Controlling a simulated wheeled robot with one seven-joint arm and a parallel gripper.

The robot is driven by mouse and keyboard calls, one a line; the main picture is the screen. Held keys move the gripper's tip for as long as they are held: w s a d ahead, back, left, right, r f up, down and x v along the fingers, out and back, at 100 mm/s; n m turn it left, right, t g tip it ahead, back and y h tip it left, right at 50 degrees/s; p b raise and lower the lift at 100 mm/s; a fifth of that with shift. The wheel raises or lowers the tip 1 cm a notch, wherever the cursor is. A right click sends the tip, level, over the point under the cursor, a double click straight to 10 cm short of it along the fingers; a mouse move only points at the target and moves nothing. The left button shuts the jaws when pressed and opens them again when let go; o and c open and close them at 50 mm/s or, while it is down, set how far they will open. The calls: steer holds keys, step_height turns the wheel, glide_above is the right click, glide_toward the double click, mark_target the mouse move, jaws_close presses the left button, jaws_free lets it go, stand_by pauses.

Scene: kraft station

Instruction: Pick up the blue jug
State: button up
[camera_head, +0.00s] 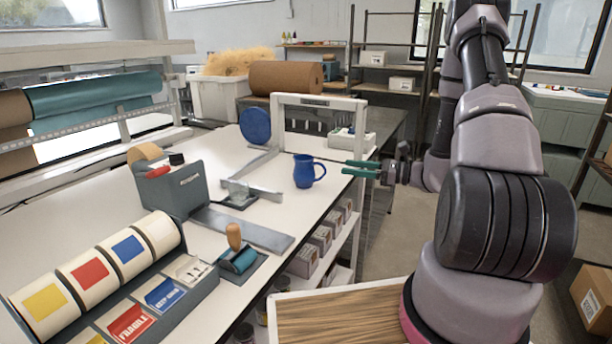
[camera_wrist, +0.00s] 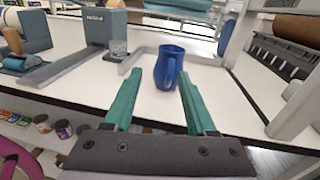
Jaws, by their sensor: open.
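The blue jug (camera_head: 304,171) stands upright on the white table near its right edge, with its handle to the right in the head view. My gripper (camera_head: 352,168) has green fingers and points left at the jug from just past the table edge. In the wrist view the jug (camera_wrist: 168,68) is ahead of the fingers, a little right of centre, with its handle toward me. My gripper (camera_wrist: 160,85) is open and empty there, with a finger on each side of the line to the jug. The jug appears apart from both fingers.
A white frame (camera_head: 320,100) stands behind the jug, and a grey angled bar (camera_head: 255,187) lies to its left. A tape dispenser (camera_head: 178,190) and label rolls (camera_head: 100,265) fill the left of the table. Shelves with boxes (camera_head: 320,238) sit under the table edge.

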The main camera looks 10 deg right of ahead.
mark_target(322, 166)
steer(key=shift+m+t+h, duration=0.3)
steer(key=shift+m+t, duration=0.3)
steer(key=x, duration=0.3)
steer(key=w+f+x, duration=0.1)
steer(key=x, duration=0.2)
steer(key=f+x, duration=0.1)
steer(key=x, duration=0.3)
steer(key=shift+w+d, duration=0.25)
steer(key=shift+d, duration=0.1)
jaws_close()
stand_by(0.6)
